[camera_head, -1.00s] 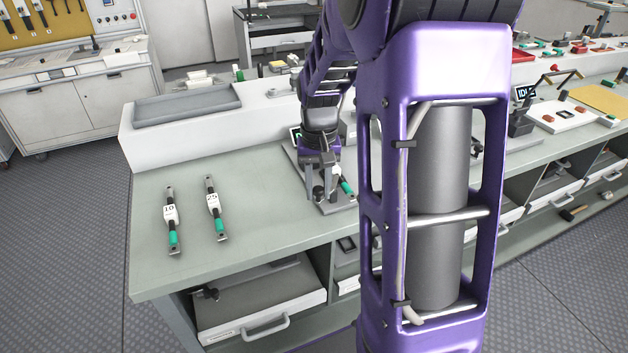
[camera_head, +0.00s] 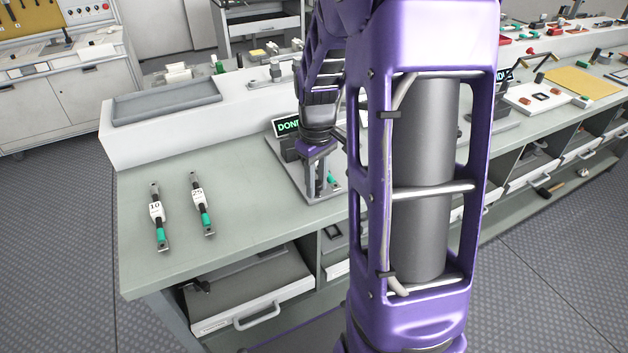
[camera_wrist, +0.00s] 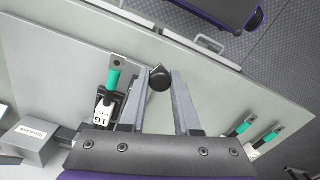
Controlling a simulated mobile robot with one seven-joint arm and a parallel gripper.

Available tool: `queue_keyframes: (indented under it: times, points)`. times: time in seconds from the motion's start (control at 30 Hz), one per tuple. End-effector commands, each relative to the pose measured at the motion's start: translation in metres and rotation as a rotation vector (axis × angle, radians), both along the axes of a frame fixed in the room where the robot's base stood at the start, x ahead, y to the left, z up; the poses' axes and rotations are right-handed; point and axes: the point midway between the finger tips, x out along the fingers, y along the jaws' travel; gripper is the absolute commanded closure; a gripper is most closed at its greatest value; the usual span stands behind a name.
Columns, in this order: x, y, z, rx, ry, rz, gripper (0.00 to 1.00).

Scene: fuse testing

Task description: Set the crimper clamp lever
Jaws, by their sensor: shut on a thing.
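The crimper (camera_head: 294,182) has a grey base plate and stands on the bench, with my arm in front of much of it. Its dark display (camera_head: 287,127) shows green letters, partly covered, that start with "DON". My gripper (camera_head: 318,190) points down over the plate. In the wrist view, my gripper (camera_wrist: 160,80) has its fingers on both sides of the round black knob of the clamp lever (camera_wrist: 160,77). The rest of the lever is hidden. A fuse marked 16 (camera_wrist: 106,106) with a green end lies beside the fingers, on the left.
Two fuses, marked 10 (camera_head: 157,212) and 25 (camera_head: 199,194), lie on the bare left part of the bench (camera_head: 140,265). A grey tray (camera_head: 165,104) sits on the white ledge behind. Drawers (camera_head: 250,300) are under the bench.

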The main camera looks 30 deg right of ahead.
Motion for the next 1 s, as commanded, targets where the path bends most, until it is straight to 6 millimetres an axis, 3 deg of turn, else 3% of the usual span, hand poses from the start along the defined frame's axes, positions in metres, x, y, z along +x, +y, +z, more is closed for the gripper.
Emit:
queue_keyframes:
  times: [0.47,0.5,0.63,1.0]
  points:
    - [0.0004,-0.0015,0.0009,-0.002,-0.003,0.012,1.00]
    - [0.0004,-0.0015,0.0009,-0.002,-0.003,0.012,0.62]
    - [0.0003,-0.0012,0.0007,-0.002,-0.002,0.011,0.39]
    - [0.0004,-0.0008,0.0047,0.000,-0.002,0.011,0.39]
